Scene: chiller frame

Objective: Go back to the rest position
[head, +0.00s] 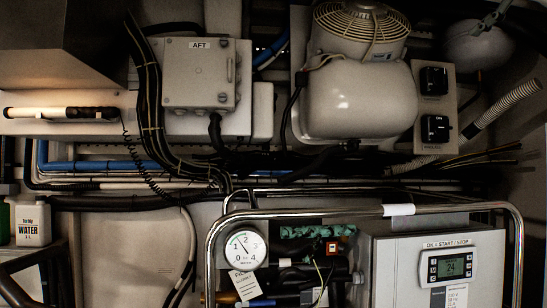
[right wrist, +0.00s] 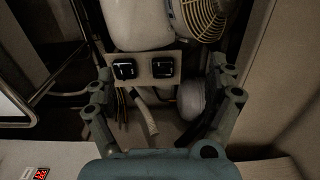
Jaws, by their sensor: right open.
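My right gripper (right wrist: 166,74) shows in the right wrist view with its two grey-green fingers spread wide apart. Nothing is held between them. Beyond the fingers, a pale panel with two black switches (right wrist: 162,67) shows, with a white compressor body above it. My left gripper is not in view.
In the head view, a chrome rail (head: 300,214) frames the lower right, around a chiller box (head: 398,262) and a dial gauge (head: 244,248). A compressor (head: 358,103) and AFT box (head: 199,74) are above. A water bottle (head: 33,226) stands at left.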

